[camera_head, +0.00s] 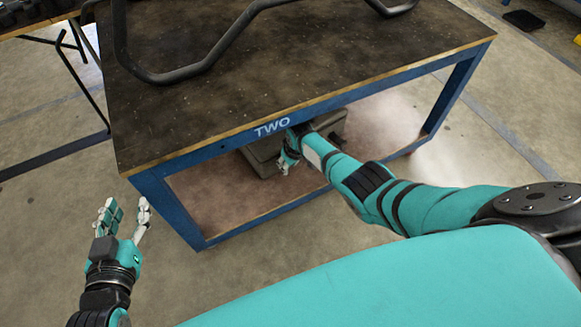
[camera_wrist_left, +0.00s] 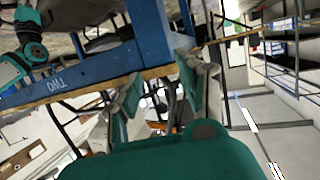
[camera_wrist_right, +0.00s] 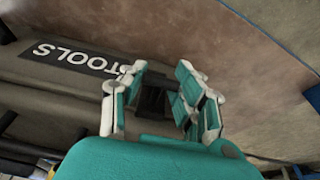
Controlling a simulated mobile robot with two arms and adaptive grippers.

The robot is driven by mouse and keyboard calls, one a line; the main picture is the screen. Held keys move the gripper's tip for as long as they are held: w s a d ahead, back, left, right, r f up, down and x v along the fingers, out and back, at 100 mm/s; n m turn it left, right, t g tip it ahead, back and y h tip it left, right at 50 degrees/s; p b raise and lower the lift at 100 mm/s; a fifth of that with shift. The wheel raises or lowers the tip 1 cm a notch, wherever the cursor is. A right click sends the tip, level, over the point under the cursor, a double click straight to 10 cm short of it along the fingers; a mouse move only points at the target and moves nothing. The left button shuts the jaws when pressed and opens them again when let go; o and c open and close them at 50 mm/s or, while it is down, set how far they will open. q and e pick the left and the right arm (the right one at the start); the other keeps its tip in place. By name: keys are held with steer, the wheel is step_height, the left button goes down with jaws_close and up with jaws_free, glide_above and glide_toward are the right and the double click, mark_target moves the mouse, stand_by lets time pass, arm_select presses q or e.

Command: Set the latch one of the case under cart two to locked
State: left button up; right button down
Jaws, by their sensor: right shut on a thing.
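Cart two (camera_head: 200,112) has a dark top and a blue frame marked "TWO". The grey-brown case (camera_head: 262,158) sits on its lower shelf, partly hidden by the cart's front rail and my right arm. In the right wrist view the case (camera_wrist_right: 40,78) carries a "TOOLS" label. My right gripper (camera_head: 289,158) reaches under the cart top. In the right wrist view its fingers (camera_wrist_right: 152,100) are closed around a dark latch (camera_wrist_right: 152,92) on the case. Whether the latch is locked cannot be told. My left gripper (camera_head: 126,208) is open and empty, left of the cart's front leg.
A bent black tube frame (camera_head: 190,70) lies on the cart top. Another table with thin black legs (camera_head: 85,75) stands at the left. The cart's front rail and blue legs (camera_head: 175,205) border the space under it.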

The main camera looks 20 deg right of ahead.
arm_select(q)
steer(key=shift+w+d+r+t+h, duration=0.2)
steer(key=shift+r+t, duration=0.1)
steer(key=shift+r, duration=0.2)
steer(key=shift+w+d+r+t+h, duration=0.15)
steer(key=shift+r+t, duration=0.15)
steer(key=shift+r, duration=0.15)
arm_select(e)
steer(key=shift+w+r+g, duration=0.2)
steer(key=shift+w+g, duration=0.05)
steer(key=shift+g, duration=0.15)
arm_select(q)
steer(key=shift+a, duration=0.1)
arm_select(e)
steer(key=c, duration=0.9)
jaws_free()
steer(key=shift+w, duration=0.1)
arm_select(q)
steer(key=shift+w, duration=0.1)
arm_select(e)
steer(key=shift+a, duration=0.25)
